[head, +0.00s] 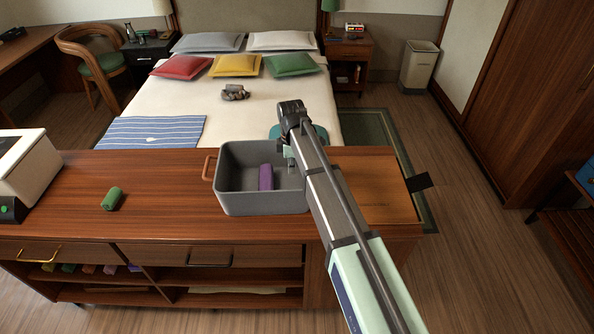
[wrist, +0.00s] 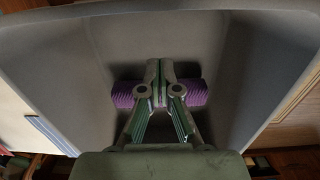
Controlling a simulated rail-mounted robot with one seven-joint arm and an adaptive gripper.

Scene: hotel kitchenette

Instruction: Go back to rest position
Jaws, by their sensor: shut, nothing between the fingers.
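My gripper (wrist: 160,84) is shut, with its fingertips together and nothing between them. In the wrist view it points down into a grey bin (wrist: 75,65), above a purple roll (wrist: 123,95) that shows on both sides of the fingers. In the head view my arm reaches over the right part of the grey bin (head: 232,153), and my gripper (head: 290,155) is partly hidden by the arm at the bin's back right. The purple roll (head: 266,178) lies inside the bin.
The bin stands on a wooden counter (head: 155,190). A green roll (head: 112,199) lies on the counter at left, near a white appliance (head: 22,170). A wooden board (head: 380,195) is right of my arm. Behind is a bed with pillows and a small grey-brown item (head: 235,92).

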